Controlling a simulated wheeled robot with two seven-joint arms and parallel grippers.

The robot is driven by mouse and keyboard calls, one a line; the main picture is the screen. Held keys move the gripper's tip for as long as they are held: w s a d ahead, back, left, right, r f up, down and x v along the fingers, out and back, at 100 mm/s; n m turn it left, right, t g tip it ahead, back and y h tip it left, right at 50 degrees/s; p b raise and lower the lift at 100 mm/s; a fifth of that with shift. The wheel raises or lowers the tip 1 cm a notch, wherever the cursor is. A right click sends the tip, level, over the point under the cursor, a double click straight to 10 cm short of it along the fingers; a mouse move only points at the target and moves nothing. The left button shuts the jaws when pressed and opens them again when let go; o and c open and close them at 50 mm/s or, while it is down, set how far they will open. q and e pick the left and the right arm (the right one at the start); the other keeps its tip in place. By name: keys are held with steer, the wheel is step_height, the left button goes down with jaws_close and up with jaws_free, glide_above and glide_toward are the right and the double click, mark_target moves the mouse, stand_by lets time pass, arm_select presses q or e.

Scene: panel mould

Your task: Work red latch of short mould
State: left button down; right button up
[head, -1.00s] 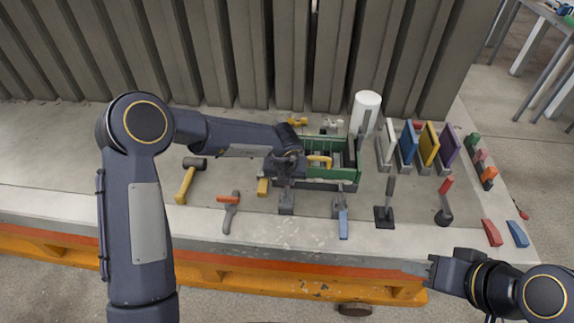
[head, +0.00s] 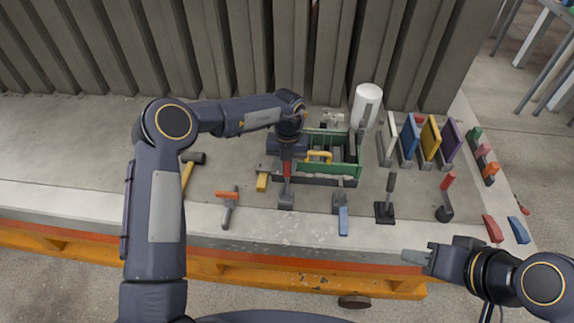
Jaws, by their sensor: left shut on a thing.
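The short mould (head: 350,172) is a green open box with dark inner parts on the bench, and a yellow latch (head: 320,156) shows at its front. My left gripper (head: 287,157) is at the mould's front left corner, pointing down and shut on the red latch. The jaws and the latch are mostly hidden by the gripper's own body. A red upright piece (head: 287,169) shows just below the gripper; I cannot tell if it is the latch or the handle of the grey tool below. My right gripper (head: 417,257) is off the bench's front edge, away from the mould; its opening is unclear.
Hand tools line the bench front: a hammer (head: 189,172), an orange-handled tool (head: 229,207), a grey scraper-like tool (head: 286,202), a blue-handled tool (head: 343,220) and a black float (head: 385,212). A white cylinder (head: 366,106) and racked coloured panels (head: 430,140) stand right of the mould.

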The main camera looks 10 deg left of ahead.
arm_select(q)
steer(key=c, duration=1.2)
jaws_free()
steer(key=shift+w+f, duration=0.1)
steer(key=shift+c, duration=0.2)
steer(key=shift+r, duration=0.2)
steer(key=r, duration=0.2)
steer(key=r+b, duration=0.1)
steer(key=r, duration=0.3)
steer(key=shift+w+r, duration=0.1)
steer(key=shift+w, duration=0.25)
steer(key=shift+r, duration=0.65)
